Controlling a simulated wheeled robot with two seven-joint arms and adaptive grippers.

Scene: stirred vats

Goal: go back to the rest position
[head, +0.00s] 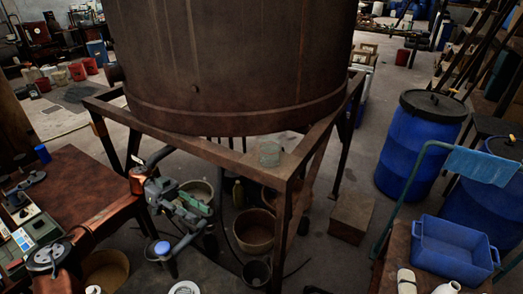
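The end of my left arm with my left gripper (188,205) shows at the lower left of the head view, dark against the clutter below the vat's frame. The fingertips are small and dim, so I cannot tell whether they are open or shut, and I see nothing clearly held. My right gripper does not show in this view.
Buckets (254,231) stand below. A brown table (85,185) is left; blue drums (420,145) and a blue crate (452,250) are right.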

